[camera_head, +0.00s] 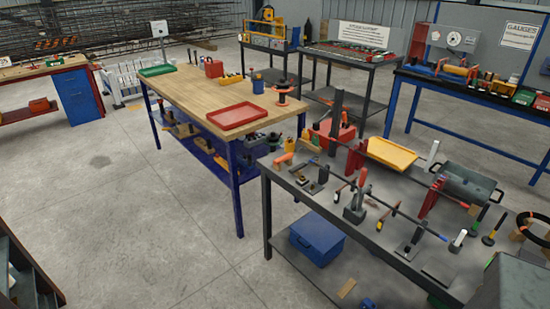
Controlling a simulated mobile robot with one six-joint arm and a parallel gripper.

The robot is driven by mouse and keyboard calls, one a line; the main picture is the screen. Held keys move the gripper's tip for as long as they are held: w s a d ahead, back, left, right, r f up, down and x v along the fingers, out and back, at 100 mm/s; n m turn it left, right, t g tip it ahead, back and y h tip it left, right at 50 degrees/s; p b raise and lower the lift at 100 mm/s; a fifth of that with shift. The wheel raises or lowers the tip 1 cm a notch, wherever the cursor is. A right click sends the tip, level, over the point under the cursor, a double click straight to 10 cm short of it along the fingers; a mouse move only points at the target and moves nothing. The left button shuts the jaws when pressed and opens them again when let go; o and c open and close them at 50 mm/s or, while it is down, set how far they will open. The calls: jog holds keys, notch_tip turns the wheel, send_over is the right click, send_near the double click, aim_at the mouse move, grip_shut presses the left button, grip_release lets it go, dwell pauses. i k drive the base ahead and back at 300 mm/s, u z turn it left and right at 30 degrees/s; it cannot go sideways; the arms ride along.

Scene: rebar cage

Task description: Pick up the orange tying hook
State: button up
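I cannot pick out the orange tying hook with certainty. A small orange-handled item (283,159) lies at the left end of the dark grey workbench (275,185); it is too small to tell whether it is the hook.
A yellow tray (391,153) and a grey box-like holder (468,184) stand on the grey bench among several tools and long bars. A wooden-topped table (190,92) with a red tray (236,116) stands behind. The concrete floor (130,200) at left is clear.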

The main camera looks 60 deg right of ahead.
aim_at(277, 162)
jog(key=i, duration=0.9)
jog(key=z, duration=0.05)
